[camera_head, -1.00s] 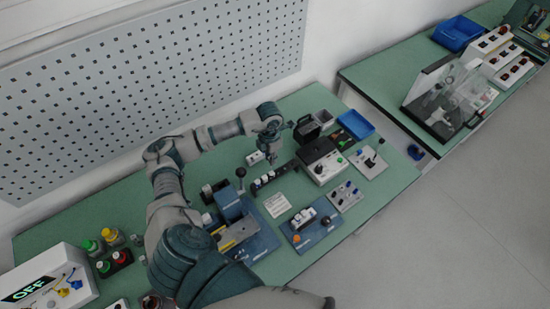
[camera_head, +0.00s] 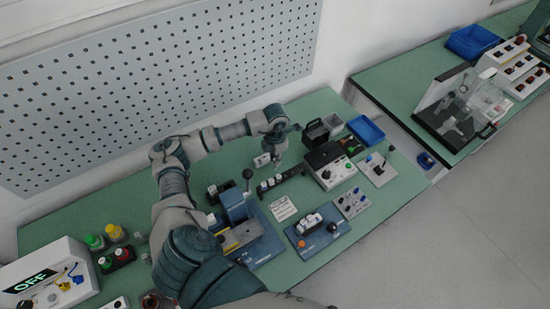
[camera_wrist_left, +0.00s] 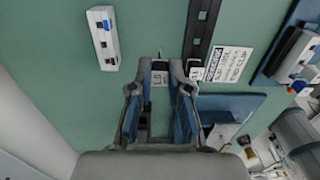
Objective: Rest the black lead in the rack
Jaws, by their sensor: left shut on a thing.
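My left gripper (camera_head: 277,160) reaches down over the green bench, beside a dark strip with white blocks (camera_head: 281,179), which looks like the rack. In the left wrist view the gripper (camera_wrist_left: 161,68) is shut on a small pale labelled piece (camera_wrist_left: 159,78) between its fingers. I cannot tell whether this is an end of the black lead; no black cable shows clearly. The dark strip (camera_wrist_left: 203,30) lies just right of the fingertips in the wrist view. My right gripper is not in view.
A white block with dark sockets (camera_wrist_left: 103,38) lies left of the gripper. A printed card (camera_head: 282,208) lies near the strip. A black and white tester (camera_head: 332,167) and a blue tray (camera_head: 366,130) stand to the right. A blue fixture with a lever (camera_head: 240,215) stands nearer.

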